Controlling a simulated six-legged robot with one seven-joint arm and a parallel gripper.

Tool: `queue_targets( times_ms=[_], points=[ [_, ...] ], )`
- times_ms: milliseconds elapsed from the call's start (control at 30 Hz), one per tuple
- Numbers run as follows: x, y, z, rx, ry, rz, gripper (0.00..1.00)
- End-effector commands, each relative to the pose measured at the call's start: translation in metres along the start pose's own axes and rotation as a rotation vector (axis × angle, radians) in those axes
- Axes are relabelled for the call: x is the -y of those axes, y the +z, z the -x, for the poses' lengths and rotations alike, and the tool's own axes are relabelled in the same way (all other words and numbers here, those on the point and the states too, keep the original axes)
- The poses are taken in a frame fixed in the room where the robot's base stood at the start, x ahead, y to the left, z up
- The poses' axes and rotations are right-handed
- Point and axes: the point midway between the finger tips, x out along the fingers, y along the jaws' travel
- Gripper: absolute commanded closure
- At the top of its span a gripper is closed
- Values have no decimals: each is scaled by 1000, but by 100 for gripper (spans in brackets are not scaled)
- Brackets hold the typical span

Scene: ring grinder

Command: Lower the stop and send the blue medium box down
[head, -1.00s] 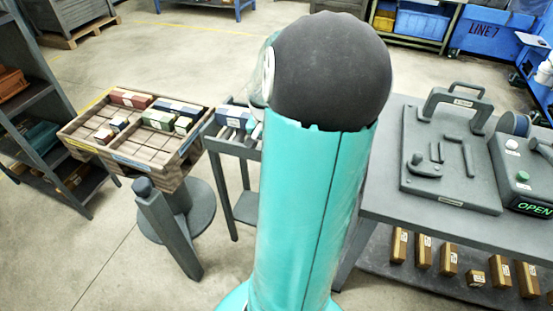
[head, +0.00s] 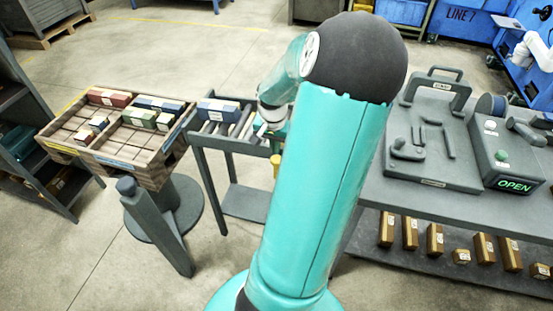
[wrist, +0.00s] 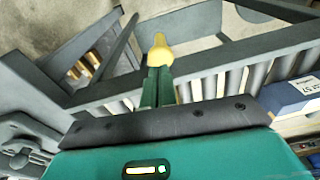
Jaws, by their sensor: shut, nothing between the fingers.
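The blue medium box (head: 218,110) lies on the rollers of a grey roller rack (head: 230,146). It also shows at the right edge of the wrist view (wrist: 292,97), with a white label. A yellow knob (wrist: 160,52), perhaps the stop's handle, stands at the rack's side rail. A yellow part (head: 276,163) shows below the rail in the head view. My gripper (wrist: 157,76) is shut and empty, its green fingers at the rail close to the knob. I cannot tell whether they touch it. In the head view my arm partly hides the rack's right end.
A wooden sorting tray (head: 115,134) with several coloured boxes stands left of the rack. A grey post (head: 155,225) is in front of it. On the right, a workbench (head: 430,205) carries a grey fixture and an OPEN-lit control box (head: 508,155). Several brown boxes sit below.

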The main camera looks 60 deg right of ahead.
Motion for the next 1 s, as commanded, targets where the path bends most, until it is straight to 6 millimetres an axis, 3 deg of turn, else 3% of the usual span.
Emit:
queue_targets(
  times_ms=[300,1000],
  points=[
    [0,0,-34,1,-2,2,100],
    [0,1,-48,-1,-2,1,100]
  ],
)
